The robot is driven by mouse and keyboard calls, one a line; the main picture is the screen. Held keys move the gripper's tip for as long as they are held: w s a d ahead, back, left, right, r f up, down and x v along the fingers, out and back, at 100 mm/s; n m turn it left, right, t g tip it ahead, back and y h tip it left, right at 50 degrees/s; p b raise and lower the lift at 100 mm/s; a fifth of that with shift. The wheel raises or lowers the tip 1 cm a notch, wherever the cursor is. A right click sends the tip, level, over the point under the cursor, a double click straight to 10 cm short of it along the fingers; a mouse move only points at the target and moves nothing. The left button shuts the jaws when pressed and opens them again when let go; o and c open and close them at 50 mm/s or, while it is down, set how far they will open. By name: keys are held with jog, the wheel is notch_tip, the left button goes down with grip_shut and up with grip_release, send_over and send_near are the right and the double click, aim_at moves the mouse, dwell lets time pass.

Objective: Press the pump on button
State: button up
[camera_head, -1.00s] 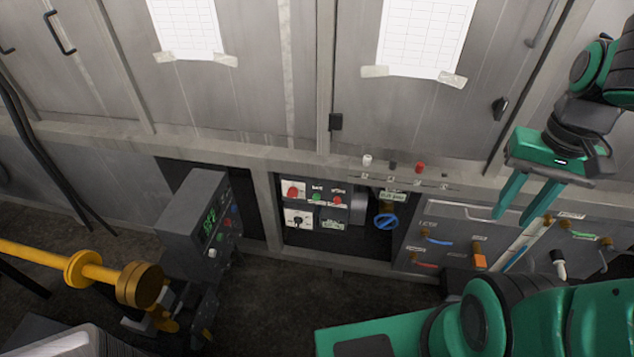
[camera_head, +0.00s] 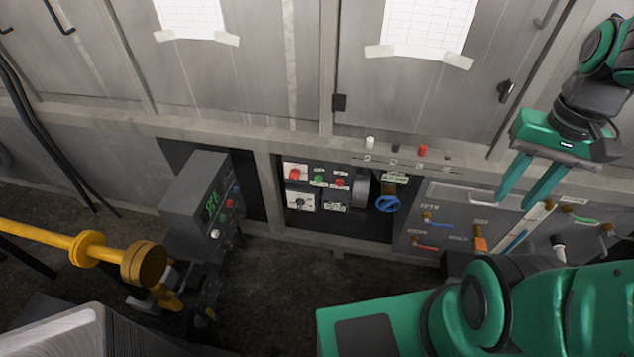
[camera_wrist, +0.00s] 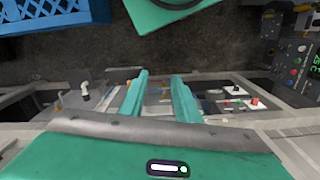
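A recessed control panel (camera_head: 330,190) sits in the middle of the lower cabinet. It has a large red button (camera_head: 295,174) at left, a green button (camera_head: 319,180) beside it and a smaller red button (camera_head: 340,183) to the right. Their labels are too small to read, so I cannot tell which is pump on. My gripper (camera_head: 512,202) is right of the panel and apart from it, with its two teal fingers spread and empty. In the wrist view the gripper (camera_wrist: 160,77) also shows a gap between its fingers, and the large red button (camera_wrist: 255,101) is to their right.
A grey box with a green display (camera_head: 212,205) stands left of the panel. A blue valve handle (camera_head: 388,204) is just right of the buttons. A yellow pipe (camera_head: 90,248) juts in at left. White, black and red knobs (camera_head: 422,150) line the ledge above.

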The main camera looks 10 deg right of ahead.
grip_shut()
dwell(1.5)
